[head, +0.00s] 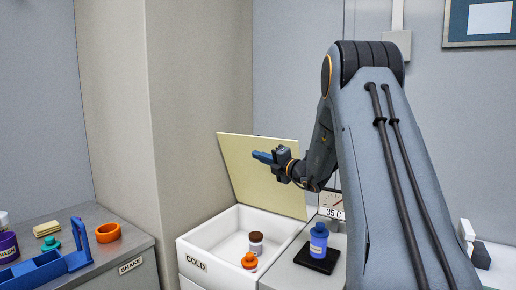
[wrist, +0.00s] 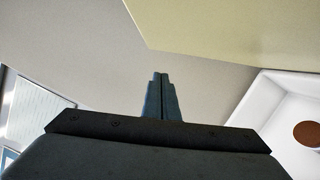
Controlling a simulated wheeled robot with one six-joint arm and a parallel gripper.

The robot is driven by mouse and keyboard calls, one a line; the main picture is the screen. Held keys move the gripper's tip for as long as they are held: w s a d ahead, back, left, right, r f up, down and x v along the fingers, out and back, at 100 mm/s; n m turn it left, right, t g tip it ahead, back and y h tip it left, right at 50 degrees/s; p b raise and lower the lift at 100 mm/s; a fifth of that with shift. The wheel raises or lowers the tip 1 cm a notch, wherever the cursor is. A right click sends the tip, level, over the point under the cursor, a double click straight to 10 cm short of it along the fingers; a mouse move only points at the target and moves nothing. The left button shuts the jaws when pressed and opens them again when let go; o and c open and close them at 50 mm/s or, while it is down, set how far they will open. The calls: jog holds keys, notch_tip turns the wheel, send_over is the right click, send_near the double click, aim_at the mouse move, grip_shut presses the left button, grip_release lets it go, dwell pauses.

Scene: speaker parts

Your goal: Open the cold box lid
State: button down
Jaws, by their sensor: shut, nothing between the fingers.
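The cold box (head: 191,262) is a white open-topped box marked COLD, in the lower middle of the head view. Its pale yellow lid (head: 243,165) stands raised at the back, tilted up. My gripper (head: 262,157) is shut and empty, in front of the lid's upper part in the head view; I cannot tell whether it touches. In the wrist view my shut fingers (wrist: 161,85) point up the picture, with the lid (wrist: 240,35) at the upper right and the box's white rim (wrist: 250,100) at the right.
In the box are a brown-capped jar (head: 256,243) and an orange-capped one (head: 249,262). A blue bottle (head: 318,242) stands on a black pad to the right. A left counter (head: 120,248) marked SHAKE holds a blue rack (head: 45,268) and an orange ring (head: 108,233).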

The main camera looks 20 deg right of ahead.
jog(key=w+d+r+p, duration=0.1)
jog(key=w+p, duration=0.1)
jog(key=w, duration=0.3)
jog(key=shift+w+d+r, duration=0.3)
jog(key=shift+d+r, duration=0.05)
